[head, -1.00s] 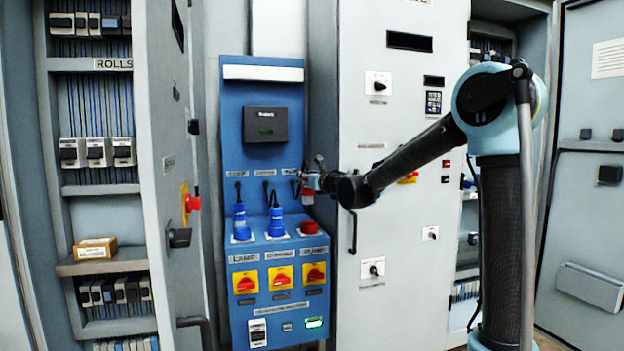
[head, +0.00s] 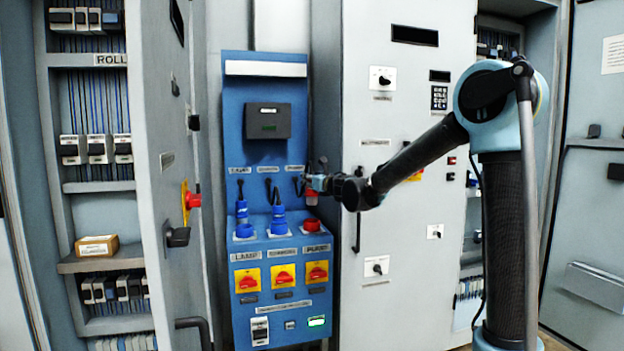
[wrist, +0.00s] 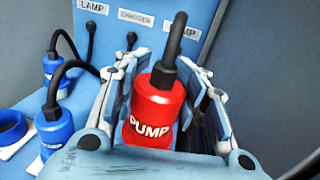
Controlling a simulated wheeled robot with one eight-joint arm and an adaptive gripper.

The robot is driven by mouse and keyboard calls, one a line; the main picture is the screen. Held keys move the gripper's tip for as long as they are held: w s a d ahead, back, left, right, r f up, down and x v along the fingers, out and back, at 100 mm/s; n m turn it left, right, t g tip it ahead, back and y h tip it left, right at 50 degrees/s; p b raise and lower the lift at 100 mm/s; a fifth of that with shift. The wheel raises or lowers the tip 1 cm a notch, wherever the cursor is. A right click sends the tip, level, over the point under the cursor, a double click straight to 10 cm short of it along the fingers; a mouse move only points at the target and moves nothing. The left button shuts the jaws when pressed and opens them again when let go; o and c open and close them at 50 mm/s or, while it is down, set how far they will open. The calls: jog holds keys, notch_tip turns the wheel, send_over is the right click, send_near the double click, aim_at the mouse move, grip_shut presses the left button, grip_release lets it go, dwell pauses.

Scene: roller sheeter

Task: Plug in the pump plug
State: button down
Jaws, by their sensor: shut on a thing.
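The red pump plug (head: 312,198), lettered PUMP, is held in my gripper (head: 316,183). In the wrist view the plug (wrist: 157,112) sits between the two fingers of my gripper (wrist: 165,80), with its black cable rising from its top. The red pump socket (head: 312,226) is on the panel's sloped ledge, above the PUMP label. The plug is held upright just above this socket, apparently with a small gap. The plug's lower end and the pump socket are hidden in the wrist view.
The blue lamp plug (head: 241,212) and blue charger plug (head: 278,218) stand to the left with their cables. Red-and-yellow switches (head: 282,276) line the panel's front. A grey cabinet (head: 400,120) stands close on the right; an open cabinet door (head: 165,260) is on the left.

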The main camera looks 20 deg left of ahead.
send_over(314, 204)
jog(key=x, duration=0.3)
jog(key=shift+d+f, duration=0.1)
jog(key=shift+f, duration=2.2)
jog(key=shift+f, duration=2.6)
jog(key=c, duration=0.9)
grip_release()
jog(key=v, duration=1.2)
